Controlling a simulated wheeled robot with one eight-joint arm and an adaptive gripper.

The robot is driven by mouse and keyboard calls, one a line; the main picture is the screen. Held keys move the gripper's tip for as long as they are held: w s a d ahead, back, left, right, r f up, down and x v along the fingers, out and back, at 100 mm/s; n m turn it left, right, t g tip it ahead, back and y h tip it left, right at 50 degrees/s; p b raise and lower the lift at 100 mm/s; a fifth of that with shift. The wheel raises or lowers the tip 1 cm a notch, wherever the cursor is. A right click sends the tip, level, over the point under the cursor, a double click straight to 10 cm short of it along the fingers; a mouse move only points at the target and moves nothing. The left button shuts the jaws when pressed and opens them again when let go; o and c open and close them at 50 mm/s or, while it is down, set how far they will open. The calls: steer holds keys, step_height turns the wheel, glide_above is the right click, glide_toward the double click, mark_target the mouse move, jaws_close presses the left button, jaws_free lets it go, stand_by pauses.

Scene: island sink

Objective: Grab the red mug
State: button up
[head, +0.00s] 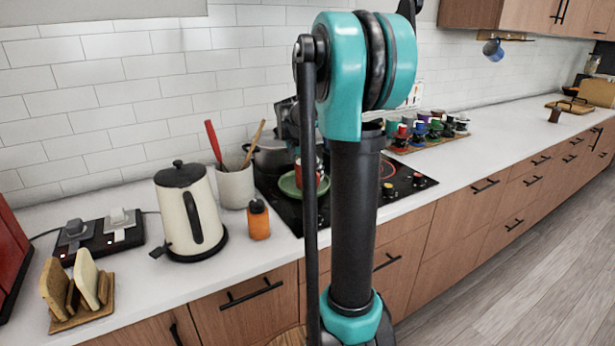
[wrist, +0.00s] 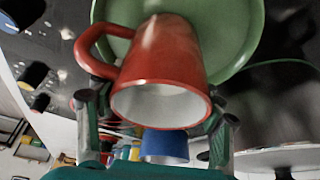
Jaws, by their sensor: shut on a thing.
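The red mug (wrist: 165,60) fills the middle of the wrist view, its white inside facing the camera and its handle at the left. It also shows in the head view (head: 299,172), partly hidden behind my arm. My gripper (wrist: 153,95) is shut on the mug, with one finger on each side of its body. The green plate (wrist: 235,35) is just behind the mug in the wrist view and around its base in the head view (head: 288,186). I cannot tell whether the mug touches the plate.
The plate is over the black cooktop (head: 404,176), near a pot (head: 268,156). A utensil crock (head: 236,187), orange bottle (head: 258,220) and kettle (head: 188,215) stand to the left. Several coloured cups sit on a wooden board (head: 446,139) to the right. The counter beyond has free room.

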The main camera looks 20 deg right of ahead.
steer(key=shift+r, duration=0.2)
step_height(320, 180, up, 20)
steer(key=shift+f, duration=0.25)
stand_by(1.3)
